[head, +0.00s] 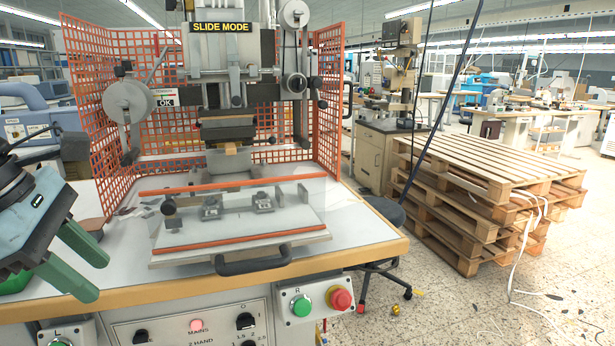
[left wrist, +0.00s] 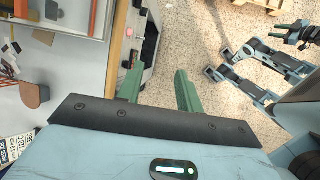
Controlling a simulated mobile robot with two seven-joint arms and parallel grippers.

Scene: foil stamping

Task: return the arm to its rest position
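My left gripper (head: 97,278) is at the left edge of the head view, above the front left of the machine's table. Its two green fingers are apart with nothing between them. A clear cover with orange strips (head: 240,240) and a black handle (head: 253,262) sits at the front.
A front panel with a green button (head: 301,305) and a red button (head: 340,299) lies below the table edge. Stacked wooden pallets (head: 480,185) stand on the right. A brown-topped item (left wrist: 33,94) and printed cards (left wrist: 8,150) lie on the table. Speckled floor is open at the right.

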